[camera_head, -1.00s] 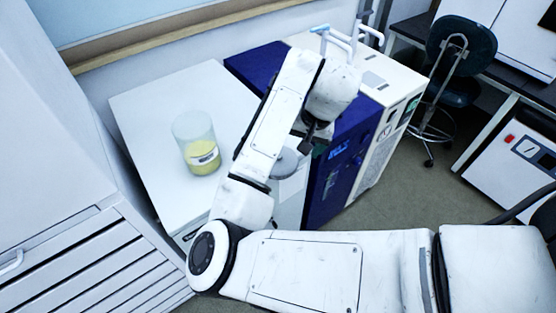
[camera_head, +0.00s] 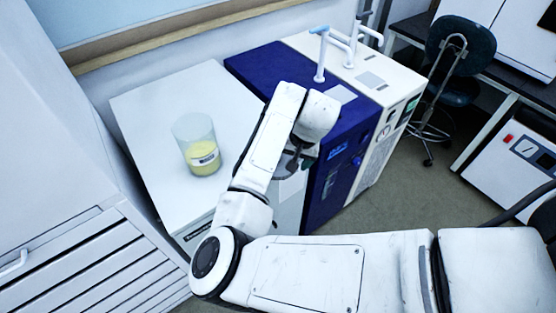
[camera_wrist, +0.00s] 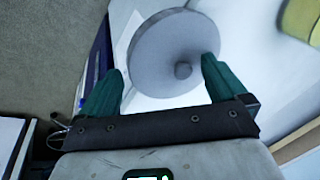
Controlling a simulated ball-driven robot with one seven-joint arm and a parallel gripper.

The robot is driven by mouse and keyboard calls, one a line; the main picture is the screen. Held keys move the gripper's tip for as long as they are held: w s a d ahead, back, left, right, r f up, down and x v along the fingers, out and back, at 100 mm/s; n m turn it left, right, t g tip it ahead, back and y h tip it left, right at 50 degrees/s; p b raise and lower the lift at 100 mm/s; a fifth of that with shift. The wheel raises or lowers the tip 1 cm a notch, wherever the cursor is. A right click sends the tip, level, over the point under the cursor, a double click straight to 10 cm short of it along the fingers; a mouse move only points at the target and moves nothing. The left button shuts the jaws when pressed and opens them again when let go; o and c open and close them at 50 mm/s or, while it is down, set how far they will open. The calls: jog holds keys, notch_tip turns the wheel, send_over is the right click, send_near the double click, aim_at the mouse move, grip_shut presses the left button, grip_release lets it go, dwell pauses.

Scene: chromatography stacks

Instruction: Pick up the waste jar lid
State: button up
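The waste jar lid is a round grey disc (camera_wrist: 150,42) with a small knob, seen in the wrist view. In the head view the lid (camera_head: 284,170) lies near the right edge of the white cabinet top, partly hidden by my arm. My gripper (camera_wrist: 161,65) is open and empty; its two green fingers are apart, with the lid and its knob between and just beyond the tips. In the head view my gripper (camera_head: 295,157) is close above the lid. The clear jar (camera_head: 198,146) with yellow contents and a label stands open to the left.
The white cabinet top (camera_head: 150,105) has free room around the jar. A dark blue unit (camera_head: 262,66) and a white unit (camera_head: 395,88) with light-blue and white upright handles stand to the right. A chair (camera_head: 460,50) is at the back right.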

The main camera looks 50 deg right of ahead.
jog(key=c, duration=1)
jog(key=shift+o, duration=0.2)
jog(key=shift+r, duration=0.1)
